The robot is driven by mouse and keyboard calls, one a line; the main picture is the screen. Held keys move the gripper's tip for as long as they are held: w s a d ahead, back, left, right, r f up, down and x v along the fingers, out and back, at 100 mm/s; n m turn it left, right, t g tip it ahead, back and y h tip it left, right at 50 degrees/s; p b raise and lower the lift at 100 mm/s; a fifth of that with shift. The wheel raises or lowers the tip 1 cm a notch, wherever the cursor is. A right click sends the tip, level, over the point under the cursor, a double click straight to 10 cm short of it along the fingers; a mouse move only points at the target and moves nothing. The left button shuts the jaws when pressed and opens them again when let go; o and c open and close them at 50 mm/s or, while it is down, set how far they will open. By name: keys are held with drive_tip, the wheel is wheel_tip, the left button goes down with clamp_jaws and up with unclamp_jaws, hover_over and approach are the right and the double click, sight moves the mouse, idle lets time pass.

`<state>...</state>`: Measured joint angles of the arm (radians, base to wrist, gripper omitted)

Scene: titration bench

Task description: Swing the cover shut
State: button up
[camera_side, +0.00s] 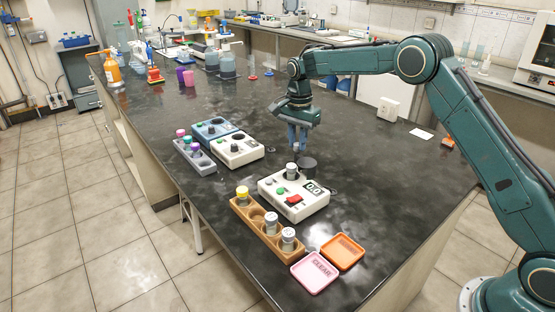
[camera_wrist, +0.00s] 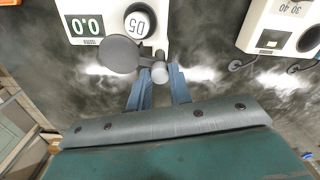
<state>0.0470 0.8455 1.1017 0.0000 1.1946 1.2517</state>
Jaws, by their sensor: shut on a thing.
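The white meter (camera_side: 294,197) with a display, a green button and a red switch stands on the black bench; it also shows in the wrist view (camera_wrist: 95,8). Its round dark cover (camera_wrist: 118,55) is swung to one side of the well and shows in the side view (camera_side: 308,165). A vial (camera_wrist: 137,24) marked 05 stands in the uncovered well. In the side view my gripper (camera_side: 297,147) points down behind the meter.
A wooden rack (camera_side: 256,229) with capped vials stands in front of the meter. Pink (camera_side: 315,272) and orange (camera_side: 342,251) trays lie at the front edge. A second white box (camera_side: 237,150) stands to the left. The bench right of the meter is clear.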

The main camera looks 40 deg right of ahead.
drive_tip(key=m, duration=0.4)
drive_tip(key=shift+m, duration=2.6)
drive_tip(key=o, duration=1.3)
drive_tip(key=shift+o, duration=0.2)
drive_tip(key=shift+r, duration=0.1)
drive_tip(key=shift+r, duration=3.4)
